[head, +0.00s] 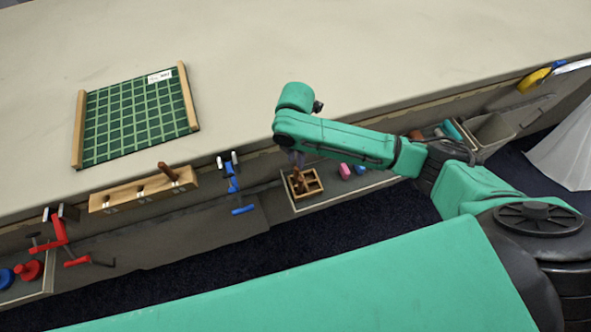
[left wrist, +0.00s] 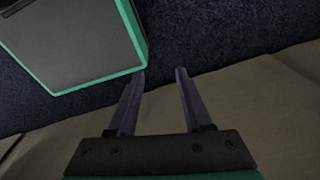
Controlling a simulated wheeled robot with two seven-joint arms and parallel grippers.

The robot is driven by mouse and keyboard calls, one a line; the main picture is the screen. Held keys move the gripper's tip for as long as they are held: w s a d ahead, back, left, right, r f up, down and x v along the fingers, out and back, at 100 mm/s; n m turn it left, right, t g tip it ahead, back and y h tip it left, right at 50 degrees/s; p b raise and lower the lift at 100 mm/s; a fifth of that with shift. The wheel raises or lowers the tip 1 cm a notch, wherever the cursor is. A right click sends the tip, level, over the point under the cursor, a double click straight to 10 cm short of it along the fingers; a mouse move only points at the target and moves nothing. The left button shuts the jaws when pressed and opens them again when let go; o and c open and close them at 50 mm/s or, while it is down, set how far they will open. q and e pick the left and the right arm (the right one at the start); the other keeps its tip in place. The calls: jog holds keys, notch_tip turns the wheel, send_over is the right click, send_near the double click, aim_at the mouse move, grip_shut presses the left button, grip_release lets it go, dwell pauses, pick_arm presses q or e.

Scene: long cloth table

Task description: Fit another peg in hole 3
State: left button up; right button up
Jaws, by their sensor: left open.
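The long wooden block (head: 125,195) with small white labels sits along the table's front edge in the head view. One brown peg (head: 168,171) stands at its right end; I cannot read the hole numbers. A small wooden crate (head: 314,192) with brown pegs (head: 298,182) in it rests on a lower shelf. My right gripper (head: 297,163) points down just over the crate, at the pegs. Its fingers are small and dark, partly hidden below the arm, so its grip is unclear. My left gripper (left wrist: 158,72) is open and empty in the left wrist view; the head view does not show it.
A green gridded mat (head: 135,115) with wooden end bars lies on the table (head: 380,60). A blue clamp (head: 233,185) and a red clamp (head: 62,240) hang at the front edge. Pink and blue blocks (head: 345,171) lie right of the crate. A grey bin (head: 490,135) is far right.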

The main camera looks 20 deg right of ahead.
aim_at(297, 173)
jog(key=f, duration=0.3)
jog(key=shift+s+f, duration=0.2)
jog(key=shift+f, duration=0.1)
jog(key=f, duration=0.4)
jog(key=f+p, duration=0.1)
jog(key=f, duration=0.1)
jog(key=shift+w+d, duration=0.25)
jog(key=shift+w, duration=0.15)
jog(key=shift+f, duration=0.1)
jog(key=shift+c, duration=0.3)
pick_arm(q)
jog(key=shift+s+r, duration=0.4)
jog(key=shift+r, duration=0.05)
pick_arm(e)
grip_shut()
